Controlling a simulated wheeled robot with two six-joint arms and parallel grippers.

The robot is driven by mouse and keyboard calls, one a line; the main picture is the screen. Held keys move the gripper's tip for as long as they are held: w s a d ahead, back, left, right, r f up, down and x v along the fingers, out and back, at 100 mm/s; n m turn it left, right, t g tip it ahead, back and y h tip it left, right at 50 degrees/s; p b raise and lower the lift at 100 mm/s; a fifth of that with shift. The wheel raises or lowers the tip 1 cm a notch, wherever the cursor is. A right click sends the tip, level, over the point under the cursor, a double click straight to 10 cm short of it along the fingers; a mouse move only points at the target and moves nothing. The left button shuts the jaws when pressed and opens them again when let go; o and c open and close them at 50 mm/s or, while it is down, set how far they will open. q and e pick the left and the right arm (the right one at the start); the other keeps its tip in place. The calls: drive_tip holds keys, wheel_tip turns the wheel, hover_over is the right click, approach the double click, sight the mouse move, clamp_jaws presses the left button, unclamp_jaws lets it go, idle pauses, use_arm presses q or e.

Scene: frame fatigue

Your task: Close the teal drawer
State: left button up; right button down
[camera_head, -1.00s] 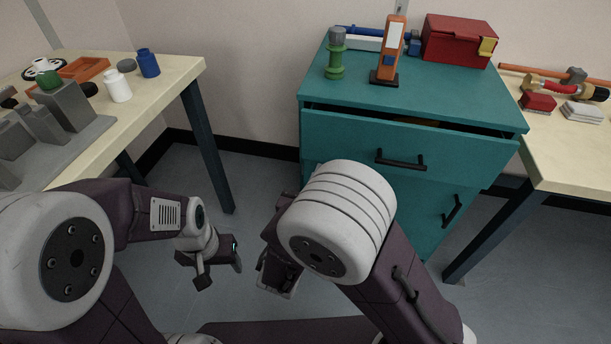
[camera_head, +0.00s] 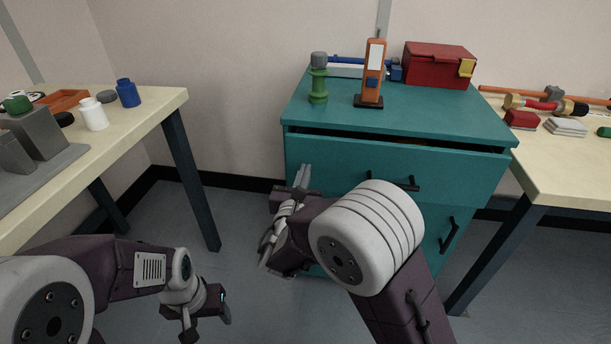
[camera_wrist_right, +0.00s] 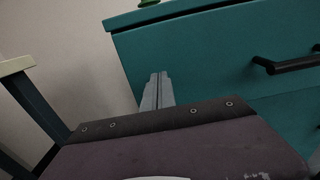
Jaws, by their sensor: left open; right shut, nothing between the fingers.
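The teal drawer (camera_head: 455,178) is the top one of a teal cabinet (camera_head: 420,125), and it stands slightly open, with a dark gap along its top edge. Its black handle (camera_head: 408,185) is partly hidden by my right arm. My right gripper (camera_head: 303,176) is shut and empty, raised in front of the left part of the drawer front. In the right wrist view the shut fingers (camera_wrist_right: 158,90) point up at the teal drawer front (camera_wrist_right: 215,75); I cannot tell whether they touch it. My left gripper (camera_head: 205,318) is open and empty, low at the left, away from the cabinet.
A green spool (camera_head: 318,88), an orange device (camera_head: 372,75) and a red toolbox (camera_head: 440,65) stand on the cabinet. A left table (camera_head: 150,105) and a right table (camera_head: 560,165) flank it. The floor between the left table and cabinet is clear.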

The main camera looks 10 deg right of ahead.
sight(308, 161)
drive_tip(key=shift+w+d, duration=0.15)
drive_tip(key=shift+w, duration=0.5)
drive_tip(key=x, duration=0.4)
drive_tip(key=shift+w+d+r, duration=0.1)
drive_tip(key=shift+r, duration=0.25)
